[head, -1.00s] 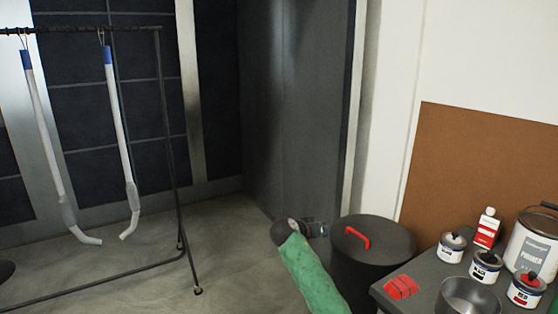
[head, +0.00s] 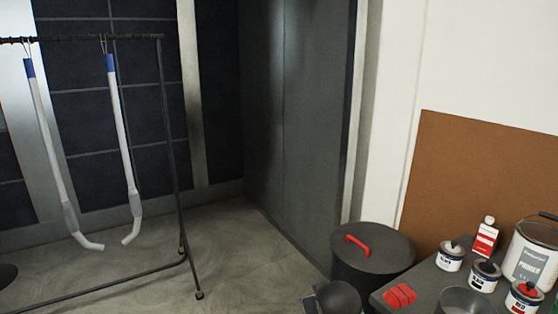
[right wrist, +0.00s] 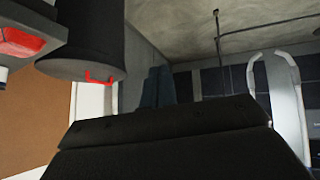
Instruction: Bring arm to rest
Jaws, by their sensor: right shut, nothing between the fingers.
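In the right wrist view, which is upside down, my right gripper (right wrist: 158,86) is shut, its two dark fingers side by side with nothing between them. In the head view, a dark part of my right arm shows at the bottom edge, just left of the black bin (head: 372,262) with a red lid handle (head: 358,240). I cannot make out the fingers there. The bin also shows in the right wrist view (right wrist: 98,30), left of the fingers and apart from them. My left gripper is in neither view.
A table (head: 400,280) at lower right holds paint cans, a red bottle (head: 485,238), a red object (head: 400,295) and a metal bowl (head: 468,300). A black rack (head: 170,120) at left carries two hanging white tubes. The floor (head: 240,250) between is clear.

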